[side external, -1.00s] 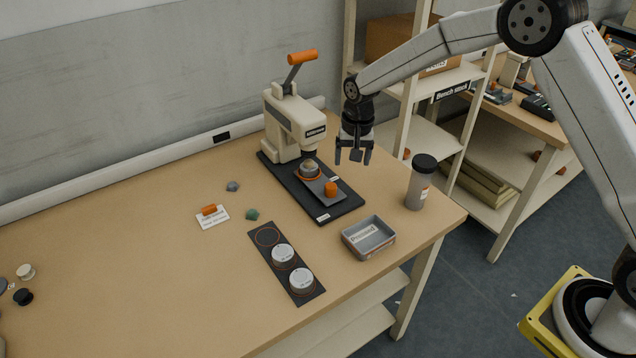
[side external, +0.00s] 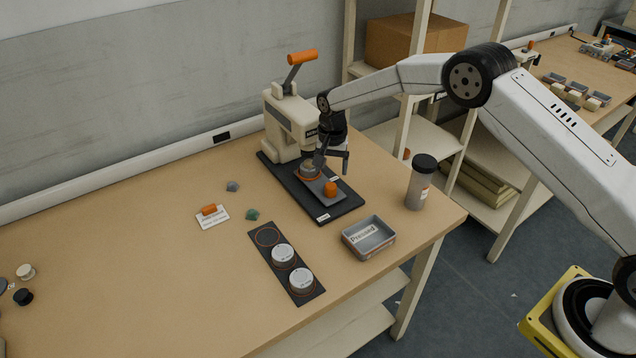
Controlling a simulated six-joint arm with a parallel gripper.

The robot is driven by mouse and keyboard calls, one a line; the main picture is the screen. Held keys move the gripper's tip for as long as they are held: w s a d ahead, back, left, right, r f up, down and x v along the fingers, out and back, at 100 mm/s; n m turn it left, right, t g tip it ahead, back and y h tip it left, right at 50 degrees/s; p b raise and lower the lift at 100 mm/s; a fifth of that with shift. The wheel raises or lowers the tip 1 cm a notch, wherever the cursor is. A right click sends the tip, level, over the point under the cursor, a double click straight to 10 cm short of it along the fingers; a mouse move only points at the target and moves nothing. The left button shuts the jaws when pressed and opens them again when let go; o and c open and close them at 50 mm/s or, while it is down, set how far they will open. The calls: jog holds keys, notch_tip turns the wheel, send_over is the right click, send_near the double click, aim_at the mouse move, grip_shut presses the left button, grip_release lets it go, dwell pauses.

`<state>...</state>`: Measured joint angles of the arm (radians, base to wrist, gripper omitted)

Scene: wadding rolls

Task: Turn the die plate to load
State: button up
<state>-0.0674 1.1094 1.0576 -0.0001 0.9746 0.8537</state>
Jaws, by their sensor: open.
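The press (side external: 287,118) is cream with an orange-ended lever (side external: 302,57) raised at its top. It stands on a black base (side external: 342,207). On the base lies the grey die plate (side external: 318,186), with an orange knob (side external: 330,188) at its front end. The plate's rear end, with an orange-rimmed round seat (side external: 310,172), is under the press head. My gripper (side external: 332,166) is open, pointing down, just above the die plate between the press head and the knob. It partly hides the seat, and I cannot tell whether a finger touches anything.
A grey "Pressed" tray (side external: 370,250) and a dark-lidded jar (side external: 421,182) stand to the right. A black strip (side external: 306,292) holds two white-topped round pieces at the front. A card with an orange piece (side external: 212,216) and two small stones lie left. The table's left middle is clear.

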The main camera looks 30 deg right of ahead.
aim_at(331, 185)
jog(key=shift+f, duration=3.5)
grip_shut()
